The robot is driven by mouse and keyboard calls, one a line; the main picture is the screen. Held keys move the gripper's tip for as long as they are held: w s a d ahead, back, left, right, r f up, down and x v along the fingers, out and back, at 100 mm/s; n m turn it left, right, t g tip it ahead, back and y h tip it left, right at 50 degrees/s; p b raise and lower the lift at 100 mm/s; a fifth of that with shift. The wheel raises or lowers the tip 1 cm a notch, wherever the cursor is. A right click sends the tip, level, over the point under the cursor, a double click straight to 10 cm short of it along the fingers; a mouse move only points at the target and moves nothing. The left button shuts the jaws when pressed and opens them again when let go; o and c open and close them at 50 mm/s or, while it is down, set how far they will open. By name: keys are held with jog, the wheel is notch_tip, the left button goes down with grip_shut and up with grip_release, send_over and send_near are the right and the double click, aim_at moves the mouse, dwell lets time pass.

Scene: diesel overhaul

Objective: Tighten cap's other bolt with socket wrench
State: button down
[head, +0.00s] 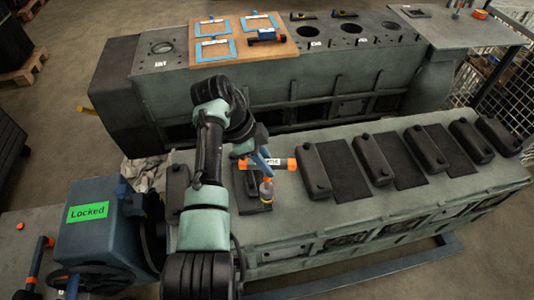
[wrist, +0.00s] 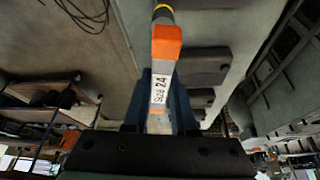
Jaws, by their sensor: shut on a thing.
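My gripper (head: 264,158) is shut on the socket wrench (head: 280,163), a bar with orange ends and a white label. In the wrist view the wrench (wrist: 160,85) lies between the blue fingers (wrist: 165,110); its label reads "24". A socket with a yellow band (head: 267,185) hangs below the wrench, over a dark bearing cap (head: 250,188) on the green engine block. The socket appears to stand upright at the cap's near right side. I cannot tell whether it is seated on a bolt. The cap's bolts are mostly hidden by my arm and the tool.
More black caps (head: 370,160) stand in a row along the block (head: 390,215) to the right. A blue stand (head: 100,235) with a green "Locked" sign is at left. Behind, another engine block carries a wooden board (head: 245,50) with blue-framed parts.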

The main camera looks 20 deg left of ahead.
jog(key=n+p, duration=0.2)
jog(key=n+t+y+p, duration=0.1)
jog(key=n+p, duration=0.1)
jog(key=n+t+p, duration=0.1)
jog(key=n+p, duration=0.1)
jog(key=shift+d+r+n+y, duration=0.1)
jog(key=shift+r+n+y, duration=0.15)
jog(key=shift+n+y, duration=0.05)
jog(key=n+y+p, duration=0.1)
jog(key=n+p, duration=0.2)
jog(key=shift+n+t, duration=0.4)
jog(key=n+y+p, duration=0.2)
jog(key=n, duration=0.2)
jog(key=shift+f, duration=0.1)
jog(key=n+y, duration=0.1)
jog(key=n, duration=0.2)
jog(key=n+y, duration=0.1)
jog(key=n, duration=0.2)
jog(key=shift+w+f+g+y, duration=0.1)
jog(key=shift+f+g+y, duration=0.05)
jog(key=shift+g+y, duration=0.15)
jog(key=n+b, duration=0.1)
jog(key=n, duration=0.1)
jog(key=n+g+y+b, duration=0.1)
jog(key=n, duration=0.2)
jog(key=shift+f+g, duration=0.1)
jog(key=shift+g, duration=0.2)
jog(key=shift+n+y+b, duration=0.3)
jog(key=shift+n+b, duration=0.1)
jog(key=shift+n, duration=0.1)
